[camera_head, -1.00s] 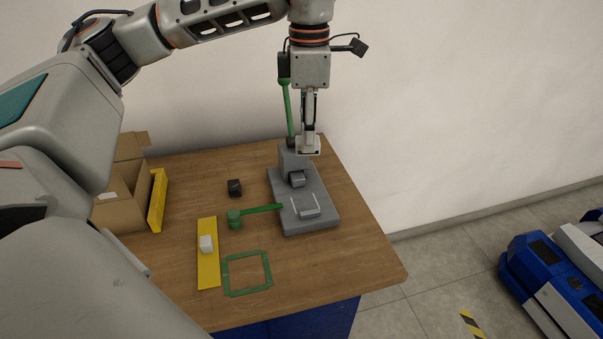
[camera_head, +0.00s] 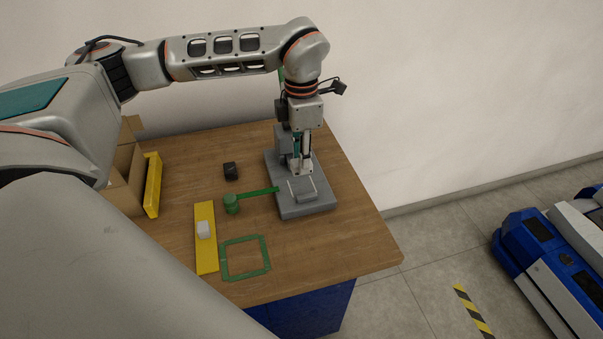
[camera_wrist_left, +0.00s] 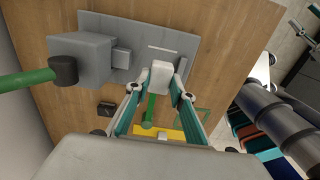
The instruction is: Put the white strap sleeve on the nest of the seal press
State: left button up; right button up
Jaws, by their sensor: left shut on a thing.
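My left gripper (camera_head: 301,168) points down over the seal press (camera_head: 310,209). It is shut on the white strap sleeve, a small white block (camera_wrist_left: 160,76) between its fingertips in the left wrist view. The press has a grey base plate, a grey upright block (camera_wrist_left: 82,58) and a green lever (camera_wrist_left: 25,81). The nest (camera_head: 305,193) is the small raised part with pale edges on the front of the plate. The sleeve appears above the plate near the nest; contact cannot be told. My right gripper is not in view.
A similar pale block (camera_head: 204,229) sits on a yellow strip (camera_head: 206,260). A green round-ended piece (camera_head: 232,204) reaches toward the press. A green square outline (camera_head: 245,276), a small black block (camera_head: 231,171) and a cardboard box (camera_head: 126,188) are also on the table.

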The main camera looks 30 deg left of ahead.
pick_arm(q)
jog(key=shift+f, duration=2.7)
jog(key=o, duration=1)
jog(key=shift+f, duration=0.1)
notch_tip(320, 180, up, 12)
jog(key=shift+r, duration=0.15)
